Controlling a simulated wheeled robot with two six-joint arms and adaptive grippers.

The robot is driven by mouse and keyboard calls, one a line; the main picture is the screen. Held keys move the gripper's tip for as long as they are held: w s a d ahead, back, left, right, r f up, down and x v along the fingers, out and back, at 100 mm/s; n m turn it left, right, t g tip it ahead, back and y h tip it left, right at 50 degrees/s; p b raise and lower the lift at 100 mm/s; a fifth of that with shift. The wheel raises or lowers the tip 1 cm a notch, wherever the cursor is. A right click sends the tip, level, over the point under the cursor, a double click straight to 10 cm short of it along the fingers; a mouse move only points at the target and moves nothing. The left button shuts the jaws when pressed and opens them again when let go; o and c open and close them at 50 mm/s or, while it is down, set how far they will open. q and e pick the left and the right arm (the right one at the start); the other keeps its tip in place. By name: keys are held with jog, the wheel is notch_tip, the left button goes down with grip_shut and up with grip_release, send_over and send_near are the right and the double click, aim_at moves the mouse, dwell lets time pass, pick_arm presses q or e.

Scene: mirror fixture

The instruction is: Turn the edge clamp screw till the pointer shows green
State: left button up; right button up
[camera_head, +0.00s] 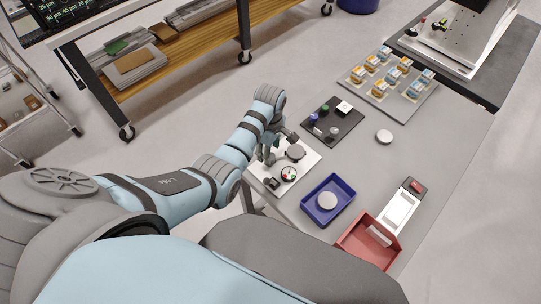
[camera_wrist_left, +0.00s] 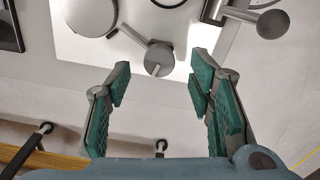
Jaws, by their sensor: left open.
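The fixture's white base plate (camera_head: 308,161) lies at the left edge of the grey table. It carries a round grey disc (camera_head: 296,152) and a dial (camera_head: 289,174) with red and green on its face; its pointer is too small to read. In the left wrist view, a round metal knob (camera_wrist_left: 158,59) on a thin arm sits just beyond and between the fingertips. I cannot tell if this is the edge clamp screw. A lever with a ball end (camera_wrist_left: 271,24) is at right. My left gripper (camera_wrist_left: 161,82) is open and empty, pointing at the knob, apart from it. My right gripper is not in view.
A blue tray (camera_head: 310,207) with a white disc and a red bin (camera_head: 352,240) stand to the right of the fixture. A black tray (camera_head: 350,125) with small parts lies behind. Beyond is a board (camera_head: 425,112) of small boxes. The table's left edge is close.

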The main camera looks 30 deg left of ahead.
pick_arm(q)
notch_tip(320, 180, down, 3)
jog(key=shift+b, duration=0.3)
jog(key=shift+c, duration=0.6)
grip_shut()
jog(key=shift+r+p, duration=0.1)
jog(key=shift+p, duration=0.2)
